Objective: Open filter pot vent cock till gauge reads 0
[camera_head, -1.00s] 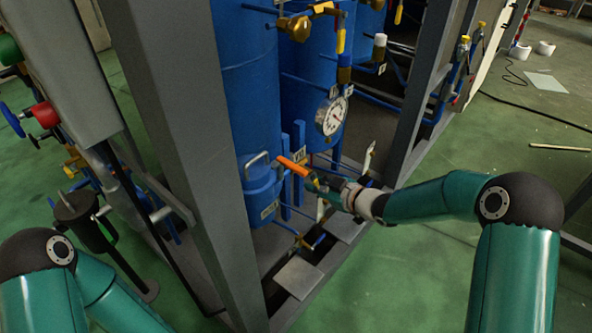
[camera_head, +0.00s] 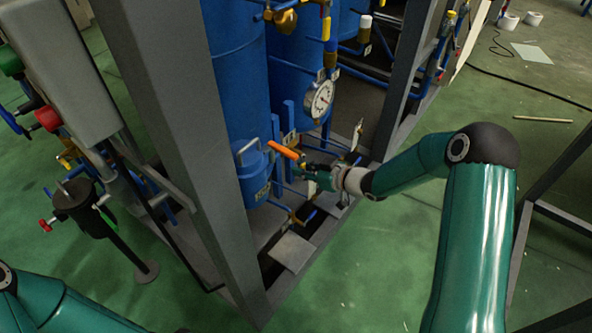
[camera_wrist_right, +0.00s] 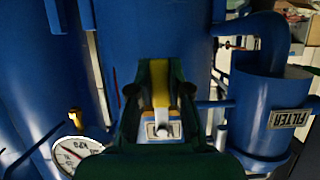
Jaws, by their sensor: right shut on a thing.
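The blue filter pot (camera_head: 253,187), with a metal handle on top, stands at the frame's corner. It shows at the right of the right wrist view, labelled FILTER (camera_wrist_right: 264,138). An orange lever (camera_head: 283,149) sits just right of it. My right gripper (camera_head: 303,172) is by the lever's lower right end. In the wrist view its dark green fingers (camera_wrist_right: 155,95) are shut on a yellow-orange strip, apparently this lever. The round white gauge (camera_head: 320,98) is above right of the lever; it is partly hidden in the wrist view (camera_wrist_right: 72,155). I cannot read its needle. My left gripper is out of view.
Grey frame posts (camera_head: 170,130) stand left of the pot and to the right (camera_head: 400,85). A tall blue vessel (camera_head: 237,70) rises behind the pot. Blue pipes and valves crowd this area. Green floor (camera_head: 375,285) is free in front.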

